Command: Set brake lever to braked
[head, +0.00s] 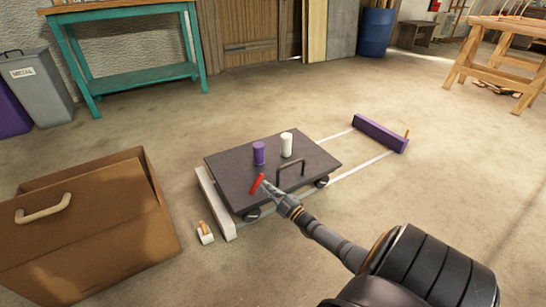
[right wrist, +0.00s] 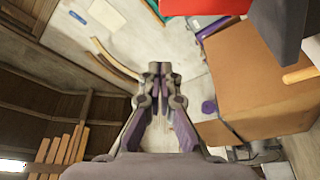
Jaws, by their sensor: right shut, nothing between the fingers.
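A dark flat cart (head: 235,177) on small wheels stands on the floor in the middle of the head view. A red lever (head: 257,184) stands tilted at its near edge; I take it to be the brake lever. My right gripper (head: 269,186) is shut and empty, its tips just right of the red lever in the picture. I cannot tell whether they touch it. The shut fingers (right wrist: 159,70) also show in the right wrist view. My left gripper is out of view.
A purple cylinder (head: 259,154) and a white cylinder (head: 286,145) stand on the cart, beside a dark handle (head: 291,168). White floor strips (head: 350,174) run to a purple bar (head: 379,134). A brown box (head: 90,235) stands left. A white block (head: 205,233) lies near the cart.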

